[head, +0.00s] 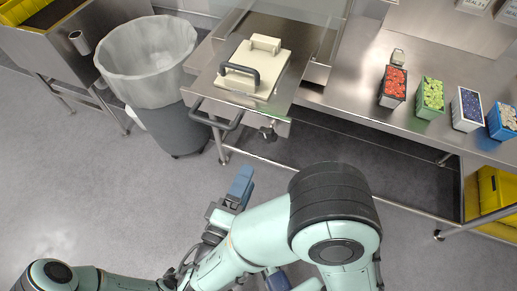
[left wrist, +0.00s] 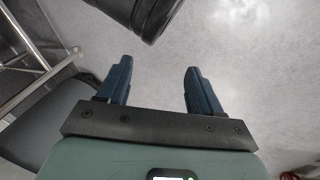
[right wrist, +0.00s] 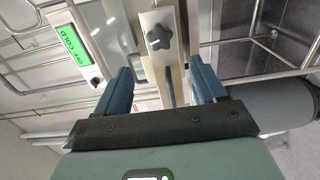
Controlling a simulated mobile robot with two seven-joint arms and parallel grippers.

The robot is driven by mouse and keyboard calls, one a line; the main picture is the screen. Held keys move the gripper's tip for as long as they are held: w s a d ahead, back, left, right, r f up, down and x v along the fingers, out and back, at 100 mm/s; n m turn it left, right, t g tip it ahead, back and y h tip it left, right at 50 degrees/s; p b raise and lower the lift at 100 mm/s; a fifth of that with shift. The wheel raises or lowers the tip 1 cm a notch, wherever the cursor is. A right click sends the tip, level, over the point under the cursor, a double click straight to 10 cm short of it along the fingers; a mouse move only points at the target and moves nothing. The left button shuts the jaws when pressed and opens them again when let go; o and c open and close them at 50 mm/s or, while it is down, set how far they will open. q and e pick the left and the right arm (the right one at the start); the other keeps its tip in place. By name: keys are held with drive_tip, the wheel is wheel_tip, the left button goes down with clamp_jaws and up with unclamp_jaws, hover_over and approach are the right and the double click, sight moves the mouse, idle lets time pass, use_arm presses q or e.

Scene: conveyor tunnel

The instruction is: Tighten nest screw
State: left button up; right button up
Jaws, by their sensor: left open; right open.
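A dark star-shaped screw knob (right wrist: 158,38) sits on a metal plate in the right wrist view, just beyond the gap between my fingers. What seems to be the same knob shows in the head view (head: 268,133) under the front edge of the steel sealer bench (head: 207,88). My right gripper (right wrist: 162,84) is open and empty, apart from the knob; in the head view (head: 240,187) it is over the floor below the bench. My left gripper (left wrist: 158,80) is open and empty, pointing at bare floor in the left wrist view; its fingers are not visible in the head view.
A cream block with a dark handle (head: 240,76) lies on the bench. A lined grey bin (head: 172,115) stands to its left. A steel table (head: 350,98) at right holds several punnets. A green "OFF COLD" display (right wrist: 72,45) is near the knob. The floor in front is clear.

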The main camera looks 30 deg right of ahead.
sight(266, 139)
use_arm(q)
drive_tip(key=shift+s+d+r, duration=0.15)
drive_tip(key=shift+s+r, duration=0.1)
drive_tip(key=shift+s, duration=0.1)
use_arm(e)
drive_tip(key=w+d+n, duration=0.3)
drive_tip(key=n, duration=0.2)
drive_tip(key=w+d+n, duration=0.2)
drive_tip(key=d+n, duration=0.1)
drive_tip(key=n, duration=0.3)
drive_tip(key=w+d+n, duration=0.3)
drive_tip(key=d+n, duration=0.1)
drive_tip(key=n, duration=0.2)
drive_tip(key=shift+w+d+f, duration=0.1)
drive_tip(key=shift+w+f, duration=0.05)
drive_tip(key=shift+w, duration=0.2)
drive_tip(key=c, duration=1)
